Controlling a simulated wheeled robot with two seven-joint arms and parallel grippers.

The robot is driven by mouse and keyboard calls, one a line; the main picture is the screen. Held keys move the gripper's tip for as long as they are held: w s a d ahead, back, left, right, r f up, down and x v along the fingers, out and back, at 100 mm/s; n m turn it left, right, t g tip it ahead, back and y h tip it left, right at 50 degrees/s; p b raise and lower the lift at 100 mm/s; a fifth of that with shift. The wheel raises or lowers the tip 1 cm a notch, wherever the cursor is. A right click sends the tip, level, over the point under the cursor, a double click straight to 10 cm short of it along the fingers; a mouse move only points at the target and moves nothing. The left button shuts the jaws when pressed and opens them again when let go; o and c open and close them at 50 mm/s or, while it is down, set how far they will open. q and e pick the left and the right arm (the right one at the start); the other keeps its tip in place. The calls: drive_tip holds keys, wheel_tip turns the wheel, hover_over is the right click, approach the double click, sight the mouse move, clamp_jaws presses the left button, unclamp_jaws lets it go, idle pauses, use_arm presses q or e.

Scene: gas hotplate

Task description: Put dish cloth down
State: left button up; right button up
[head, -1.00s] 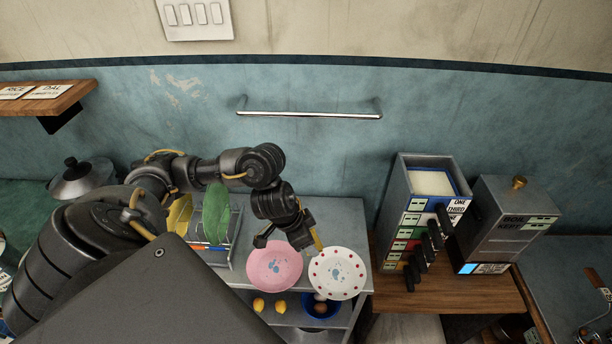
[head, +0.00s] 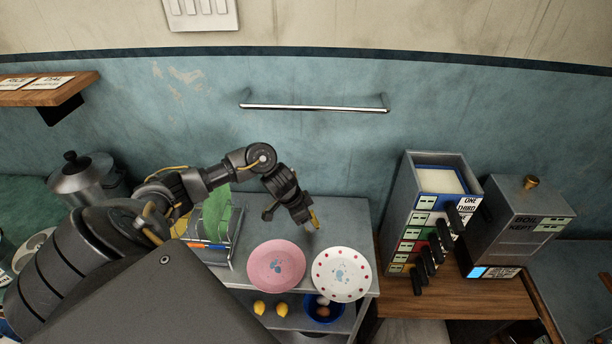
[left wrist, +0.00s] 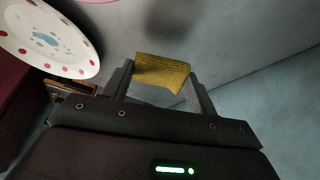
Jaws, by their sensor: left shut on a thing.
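The dish cloth is a small mustard-yellow woven piece. In the left wrist view the dish cloth (left wrist: 162,78) spans the gap between the two fingers of my left gripper (left wrist: 160,84), which is shut on it. In the head view my left gripper (head: 292,217) is above the back of the grey metal counter, behind the plates, and a thin yellow edge of the cloth (head: 314,219) shows at its right side. The cloth casts a shadow on the grey surface beyond it; I cannot tell whether it touches that surface. My right gripper is not in view.
A pink plate (head: 276,266) and a red-dotted white plate (head: 341,275) sit at the front of the grey counter (head: 345,222). A dish rack (head: 212,258) stands left. A steel rail (head: 315,107) is on the wall. A drawer tower (head: 410,205) stands right. The counter's back right is clear.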

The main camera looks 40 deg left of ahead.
use_arm(q)
drive_tip(key=shift+w+a+f, duration=0.1)
drive_tip(key=shift+a+f, duration=0.05)
drive_tip(key=shift+f, duration=1.65)
drive_tip(key=shift+f, duration=0.1)
drive_tip(key=o, duration=0.9)
drive_tip(key=shift+f, duration=0.1)
drive_tip(key=shift+a+r, duration=0.1)
drive_tip(key=shift+r, duration=0.5)
drive_tip(key=v, duration=1.1)
drive_tip(key=shift+r, duration=0.15)
